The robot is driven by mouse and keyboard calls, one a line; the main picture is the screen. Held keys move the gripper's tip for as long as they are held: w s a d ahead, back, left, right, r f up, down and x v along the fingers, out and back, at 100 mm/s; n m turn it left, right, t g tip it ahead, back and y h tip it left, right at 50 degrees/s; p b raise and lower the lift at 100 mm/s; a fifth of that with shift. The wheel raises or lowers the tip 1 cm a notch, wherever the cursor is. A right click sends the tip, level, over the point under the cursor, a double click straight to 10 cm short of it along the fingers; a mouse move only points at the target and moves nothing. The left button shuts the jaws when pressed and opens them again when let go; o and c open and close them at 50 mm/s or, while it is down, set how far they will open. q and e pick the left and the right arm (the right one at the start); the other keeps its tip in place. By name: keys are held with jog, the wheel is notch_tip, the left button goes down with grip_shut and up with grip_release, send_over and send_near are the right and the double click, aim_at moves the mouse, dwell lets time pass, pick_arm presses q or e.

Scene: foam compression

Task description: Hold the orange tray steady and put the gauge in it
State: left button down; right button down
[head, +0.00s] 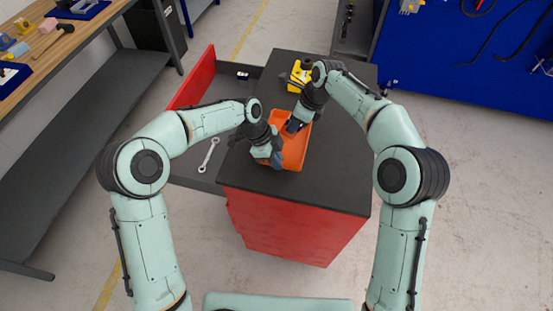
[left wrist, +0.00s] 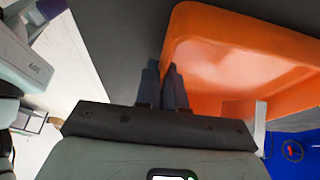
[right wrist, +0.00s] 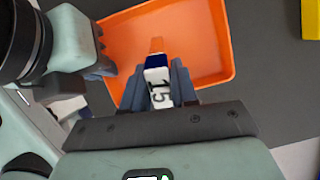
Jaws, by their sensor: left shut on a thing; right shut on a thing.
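The orange tray (head: 293,155) sits on the black top of a red cabinet; it also shows in the left wrist view (left wrist: 240,60) and right wrist view (right wrist: 205,50). My left gripper (head: 276,160) is shut on the tray's edge; its fingers (left wrist: 166,82) meet at the wall. My right gripper (head: 292,127) is shut on the gauge (right wrist: 158,82), a small white and blue piece marked 15 with an orange end. It holds the gauge over the tray's inside. The gap between the gauge and tray floor cannot be judged. In the head view the gauge is mostly hidden by the gripper.
A yellow object (head: 300,75) stands on the cabinet top (head: 335,165) behind the tray. An open drawer (head: 190,150) with a wrench (head: 208,154) lies to the left. The cabinet top right of the tray is clear. A wooden workbench (head: 60,45) is at far left.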

jog(key=shift+r, duration=0.1)
jog(key=c, duration=0.8)
grip_release()
jog(key=v, duration=1.2)
pick_arm(q)
jog(key=c, duration=1.1)
grip_release()
jog(key=shift+c, duration=0.2)
